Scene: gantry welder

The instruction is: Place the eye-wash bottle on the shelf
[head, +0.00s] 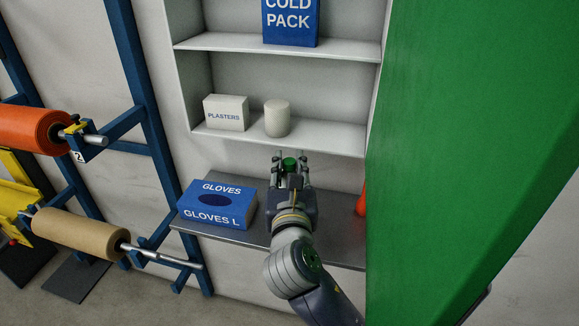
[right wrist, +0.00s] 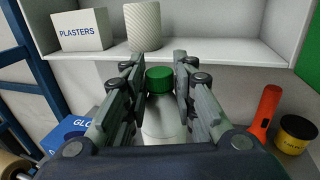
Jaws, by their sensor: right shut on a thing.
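The eye-wash bottle (right wrist: 160,118) has a pale body and a green cap. It stands upright between the fingers of my right gripper (right wrist: 160,64) in the right wrist view. In the head view the right gripper (head: 290,160) is shut on it, and only the green cap (head: 289,164) shows clearly. The white shelf (head: 325,142) is just beyond, and the cap appears below its front edge in the head view. A white plasters box (head: 226,113) and a white roll (head: 277,119) stand on this shelf board. My left gripper is not in view.
A blue gloves box (head: 217,205) lies on the grey counter (head: 335,237) below. A blue cold pack box (head: 290,22) is on the upper board. The shelf is bare right of the roll. A green panel (head: 450,150) borders the right.

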